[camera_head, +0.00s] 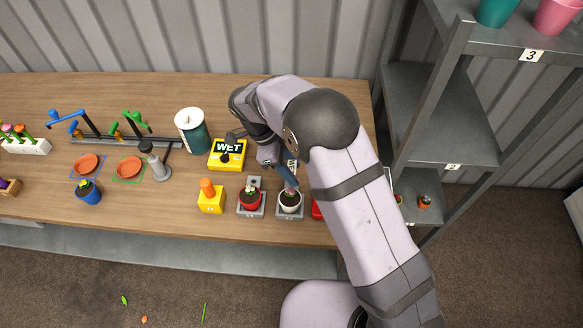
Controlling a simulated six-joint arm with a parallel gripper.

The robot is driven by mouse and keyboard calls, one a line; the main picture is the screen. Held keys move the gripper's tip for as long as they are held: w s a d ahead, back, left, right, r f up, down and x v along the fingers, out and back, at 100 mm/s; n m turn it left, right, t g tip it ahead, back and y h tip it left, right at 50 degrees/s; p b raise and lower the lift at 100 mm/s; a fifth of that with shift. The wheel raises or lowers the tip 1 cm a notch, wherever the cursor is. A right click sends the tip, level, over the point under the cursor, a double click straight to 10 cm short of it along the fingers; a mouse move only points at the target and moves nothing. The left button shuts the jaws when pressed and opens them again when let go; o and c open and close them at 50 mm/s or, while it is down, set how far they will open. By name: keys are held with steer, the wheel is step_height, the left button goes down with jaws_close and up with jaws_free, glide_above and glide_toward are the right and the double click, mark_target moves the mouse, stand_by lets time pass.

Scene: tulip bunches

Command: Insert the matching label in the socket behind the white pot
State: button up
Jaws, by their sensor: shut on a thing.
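The white pot (290,204), with dark soil and a small plant, stands on a grey base (284,215) near the front edge of the table. My gripper (288,180) is directly behind this pot, pointing down. It is shut on a small label (292,166) with dark and white marks, partly hidden by the fingers. The label's print is too small to read. The socket behind the white pot is hidden by my gripper, so I cannot tell whether the label touches it.
A red pot (250,203) stands on a similar grey base just left. Further left is a yellow block (211,202) with an orange top. Behind are a yellow WET sign (228,154) and a green canister (193,133). A red thing (316,211) is partly hidden by my arm.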

steer(key=shift+f+b, duration=0.6)
steer(key=shift+f, duration=0.2)
steer(key=o, duration=1.1)
steer(key=shift+s+f, duration=0.1)
steer(key=shift+s+d, duration=0.1)
steer(key=b+v, duration=0.2)
steer(key=v, duration=0.5)
steer(key=shift+w+r, duration=0.35)
steer(key=shift+r, duration=0.05)
